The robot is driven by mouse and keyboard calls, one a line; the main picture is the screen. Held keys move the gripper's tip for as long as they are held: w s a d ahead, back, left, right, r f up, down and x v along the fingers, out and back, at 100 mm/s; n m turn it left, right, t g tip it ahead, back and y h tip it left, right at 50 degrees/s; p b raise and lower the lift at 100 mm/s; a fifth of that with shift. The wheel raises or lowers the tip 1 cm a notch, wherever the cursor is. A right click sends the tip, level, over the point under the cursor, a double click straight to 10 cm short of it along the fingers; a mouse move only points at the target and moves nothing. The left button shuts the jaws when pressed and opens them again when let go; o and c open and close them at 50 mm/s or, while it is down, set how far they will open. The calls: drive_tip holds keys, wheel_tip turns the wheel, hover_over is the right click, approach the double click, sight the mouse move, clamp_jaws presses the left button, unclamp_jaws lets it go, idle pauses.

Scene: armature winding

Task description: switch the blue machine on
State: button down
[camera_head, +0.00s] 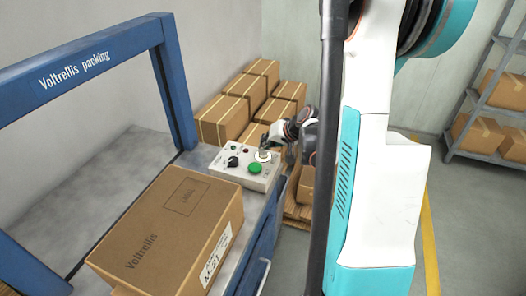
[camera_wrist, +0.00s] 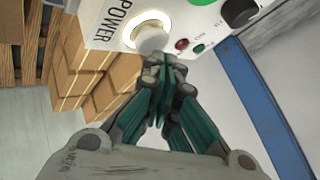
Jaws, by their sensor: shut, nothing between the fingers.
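The blue machine (camera_head: 175,85) is a blue frame marked "Voltrellis packing" over a grey bed. Its pale control box (camera_head: 218,171) stands at the bed's right end. On the box, a round white button (camera_wrist: 151,37) with a pale yellowish ring sits beside the word POWER; it also shows in the head view (camera_head: 264,155). In the head view my gripper (camera_head: 266,145) is partly hidden at the box.
A green button (camera_head: 255,168), a black knob (camera_head: 233,161) and a small red lamp (camera_wrist: 182,44) share the box. A Voltrellis carton (camera_head: 170,222) lies on the bed in front. Stacked cartons (camera_head: 222,120) stand behind; a shelf (camera_head: 470,130) stands far right.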

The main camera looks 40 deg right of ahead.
drive_tip(key=shift+r+p, duration=2.1)
drive_tip(key=shift+r, duration=0.9)
drive_tip(key=shift+r, duration=0.1)
idle(0.6)
